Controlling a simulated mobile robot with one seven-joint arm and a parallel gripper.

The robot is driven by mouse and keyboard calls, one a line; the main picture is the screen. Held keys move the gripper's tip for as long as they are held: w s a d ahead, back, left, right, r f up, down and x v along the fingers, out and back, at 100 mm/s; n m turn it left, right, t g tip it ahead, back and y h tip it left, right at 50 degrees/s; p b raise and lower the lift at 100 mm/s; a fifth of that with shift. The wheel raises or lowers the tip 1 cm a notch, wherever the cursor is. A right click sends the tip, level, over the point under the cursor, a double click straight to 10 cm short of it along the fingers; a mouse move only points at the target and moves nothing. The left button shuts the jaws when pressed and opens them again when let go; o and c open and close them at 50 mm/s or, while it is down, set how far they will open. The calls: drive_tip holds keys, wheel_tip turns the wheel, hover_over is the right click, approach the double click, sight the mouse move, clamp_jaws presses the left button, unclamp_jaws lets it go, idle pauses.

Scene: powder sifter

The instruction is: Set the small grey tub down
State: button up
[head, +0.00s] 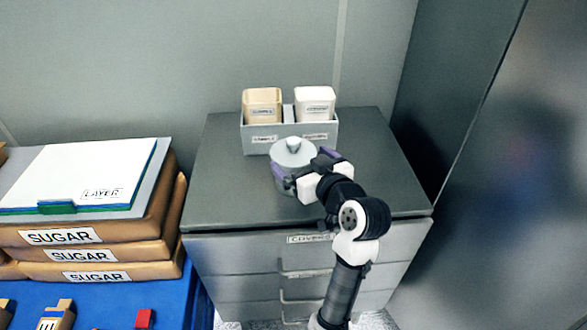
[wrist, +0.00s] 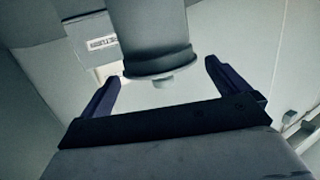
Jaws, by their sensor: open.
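The small grey tub (head: 291,151), round with a knobbed lid, is at the middle of the cabinet top in the head view and looks upright. My gripper (head: 304,168) is at its front right, with one purple finger to each side of it. In the wrist view the tub (wrist: 152,35) shows between and beyond the spread fingers of my gripper (wrist: 163,85), with a gap on each side. The gripper is open. The tub's lower front is partly hidden by the gripper, so its contact with the cabinet top cannot be seen clearly.
A grey caddy (head: 290,131) with a tan bin (head: 262,103) and a white bin (head: 315,103) stands just behind the tub. The dark cabinet top (head: 225,190) is clear to the left. Stacked sugar sacks (head: 110,234) stand left of the cabinet.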

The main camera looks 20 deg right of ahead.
sight(295, 153)
drive_tip(key=p+x, duration=0.2)
drive_tip(key=x, duration=0.2)
drive_tip(key=shift+w, duration=0.25)
drive_tip(key=shift+w+f, duration=0.15)
drive_tip(key=shift+w, duration=0.2)
drive_tip(key=c, duration=1.2)
drive_tip(key=shift+c, duration=0.2)
